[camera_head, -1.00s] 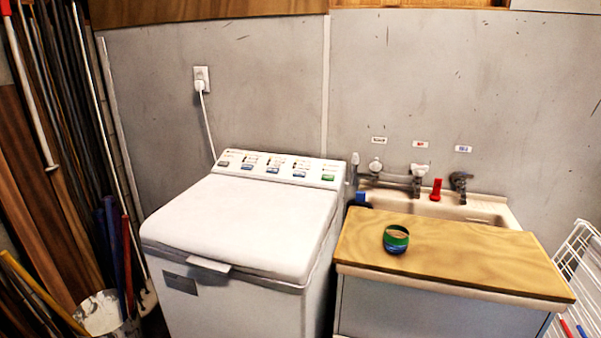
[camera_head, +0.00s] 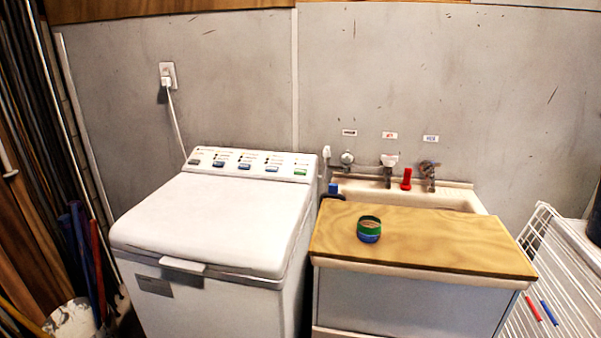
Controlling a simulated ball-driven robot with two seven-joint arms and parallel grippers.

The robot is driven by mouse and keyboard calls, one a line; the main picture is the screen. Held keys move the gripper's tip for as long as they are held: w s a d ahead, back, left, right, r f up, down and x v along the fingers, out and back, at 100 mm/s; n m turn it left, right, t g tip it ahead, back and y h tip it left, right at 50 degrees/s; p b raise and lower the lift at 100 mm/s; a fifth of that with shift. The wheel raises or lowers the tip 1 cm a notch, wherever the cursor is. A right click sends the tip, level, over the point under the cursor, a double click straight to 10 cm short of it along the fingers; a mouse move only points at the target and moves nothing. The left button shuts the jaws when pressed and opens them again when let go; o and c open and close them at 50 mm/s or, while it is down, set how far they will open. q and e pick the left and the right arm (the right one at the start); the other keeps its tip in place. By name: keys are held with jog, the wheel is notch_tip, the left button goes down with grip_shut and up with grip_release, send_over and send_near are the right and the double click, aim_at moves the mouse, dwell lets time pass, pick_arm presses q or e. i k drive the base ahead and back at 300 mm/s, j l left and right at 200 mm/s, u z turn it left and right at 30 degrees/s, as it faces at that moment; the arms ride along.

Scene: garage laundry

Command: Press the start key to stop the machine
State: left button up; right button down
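The white top-loading washing machine (camera_head: 210,222) stands left of centre with its lid closed. Its control panel (camera_head: 255,155) runs along the back edge of the top. The panel carries several dark and blue keys and one green key (camera_head: 299,171) at its right end. The labels are too small to read, so I cannot tell which is the start key. Neither of my grippers is in view.
Right of the machine stands a sink (camera_head: 445,200) with taps and a wooden board (camera_head: 425,241) across its front. A green and blue tape roll (camera_head: 369,229) sits on the board. A white drying rack (camera_head: 560,270) is at the right; a bucket (camera_head: 72,319) and poles are at the left.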

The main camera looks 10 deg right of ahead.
aim_at(298, 171)
jog(key=i+l+u, duration=0.95)
jog(key=k, duration=0.1)
